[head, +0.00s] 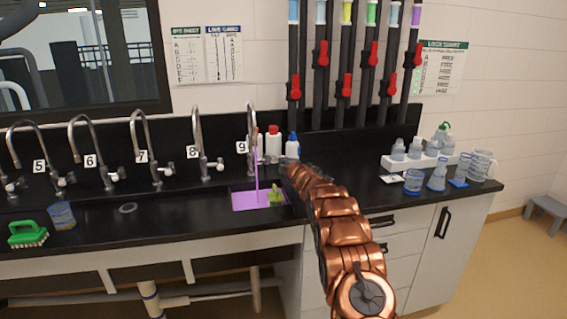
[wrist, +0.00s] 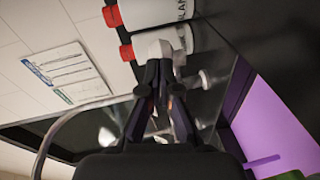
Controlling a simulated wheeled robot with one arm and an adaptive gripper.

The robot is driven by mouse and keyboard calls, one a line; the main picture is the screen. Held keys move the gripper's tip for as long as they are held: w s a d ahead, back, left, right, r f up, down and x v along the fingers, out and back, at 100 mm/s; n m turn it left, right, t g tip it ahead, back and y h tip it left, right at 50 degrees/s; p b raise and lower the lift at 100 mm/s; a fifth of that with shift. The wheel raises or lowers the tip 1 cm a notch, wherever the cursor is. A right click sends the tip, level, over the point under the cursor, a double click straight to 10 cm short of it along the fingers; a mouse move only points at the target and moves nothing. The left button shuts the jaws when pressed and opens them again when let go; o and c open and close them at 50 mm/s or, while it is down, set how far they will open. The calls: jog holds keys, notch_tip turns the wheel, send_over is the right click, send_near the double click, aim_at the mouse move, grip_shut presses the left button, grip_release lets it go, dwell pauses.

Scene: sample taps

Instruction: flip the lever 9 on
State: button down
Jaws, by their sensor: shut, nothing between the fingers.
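Tap 9 (head: 251,135) stands at the right end of the row, with its number label (head: 241,147) beside it. A purple stream (head: 256,175) runs from its spout into the purple-floored sink (head: 240,201); the sink also fills the right of the wrist view (wrist: 265,125). My gripper (wrist: 160,72) is shut and empty, its fingertips in front of a white bottle and close to grey tap parts (wrist: 195,79). I cannot tell whether they touch. In the head view my copper arm hides most of the gripper, and lever 9 is not clearly visible.
Red-capped bottles (head: 273,142) and a blue-capped bottle (head: 292,146) stand just right of tap 9. Tap 8 (head: 197,140) is to the left. Pipes with red handles (head: 295,88) hang above. A green sponge-like item (head: 275,193) is in the sink.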

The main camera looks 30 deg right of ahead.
jog(key=shift+s+a+f+b, duration=0.1)
jog(key=shift+s+a+b, duration=0.2)
jog(key=shift+b, duration=0.55)
jog(key=s+a+r+b, duration=0.2)
jog(key=s+b, duration=0.6)
jog(key=s, duration=0.4)
jog(key=shift+a+r, duration=0.2)
jog(key=shift+a, duration=0.05)
